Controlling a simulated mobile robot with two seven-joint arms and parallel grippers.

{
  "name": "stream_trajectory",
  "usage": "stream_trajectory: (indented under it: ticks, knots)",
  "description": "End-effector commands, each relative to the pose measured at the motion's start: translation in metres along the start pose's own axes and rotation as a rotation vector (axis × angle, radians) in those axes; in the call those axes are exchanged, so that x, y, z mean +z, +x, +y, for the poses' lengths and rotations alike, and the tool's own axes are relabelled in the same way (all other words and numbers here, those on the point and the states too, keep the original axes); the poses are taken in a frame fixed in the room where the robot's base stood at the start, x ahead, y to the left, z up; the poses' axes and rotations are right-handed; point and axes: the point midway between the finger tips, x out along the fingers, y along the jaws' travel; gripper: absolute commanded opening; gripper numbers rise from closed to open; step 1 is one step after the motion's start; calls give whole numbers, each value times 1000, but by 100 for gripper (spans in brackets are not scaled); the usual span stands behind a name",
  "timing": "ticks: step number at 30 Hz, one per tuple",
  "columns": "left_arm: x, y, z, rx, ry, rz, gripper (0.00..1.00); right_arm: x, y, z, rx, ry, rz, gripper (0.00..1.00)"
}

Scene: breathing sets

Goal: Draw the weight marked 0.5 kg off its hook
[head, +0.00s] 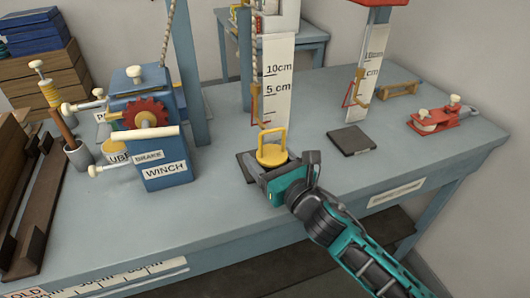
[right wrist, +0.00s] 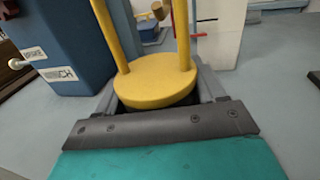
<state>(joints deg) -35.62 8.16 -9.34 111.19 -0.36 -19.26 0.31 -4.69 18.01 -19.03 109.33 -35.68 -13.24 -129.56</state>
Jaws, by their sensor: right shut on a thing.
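A yellow weight (head: 271,153) with a tall loop handle is in front of the left white centimetre scale (head: 279,80), above a dark square pad (head: 246,166). In the right wrist view its round yellow body (right wrist: 155,82) is between the grey fingers. No 0.5 kg mark is readable on it. My right gripper (head: 268,170) is shut on the weight's lower part. A red pointer (head: 262,124) hangs by the scale near the handle; I cannot tell whether the handle is on a hook. My left gripper is not in view.
A blue winch (head: 165,165) with a red gear stands left of the weight. A second scale (head: 366,80) with a dark pad (head: 351,139) stands to the right. A red clamp-like device (head: 436,118) is at the far right. The bench front is mostly clear.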

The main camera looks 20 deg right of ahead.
Motion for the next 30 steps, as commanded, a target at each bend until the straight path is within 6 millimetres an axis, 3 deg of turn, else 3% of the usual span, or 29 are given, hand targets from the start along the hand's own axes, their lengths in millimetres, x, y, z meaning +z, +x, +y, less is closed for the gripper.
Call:
stream_trajectory:
  ticks: [30]
  knots:
    - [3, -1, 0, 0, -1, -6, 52, 30, -33, 7, 1, -1, -5, 17]
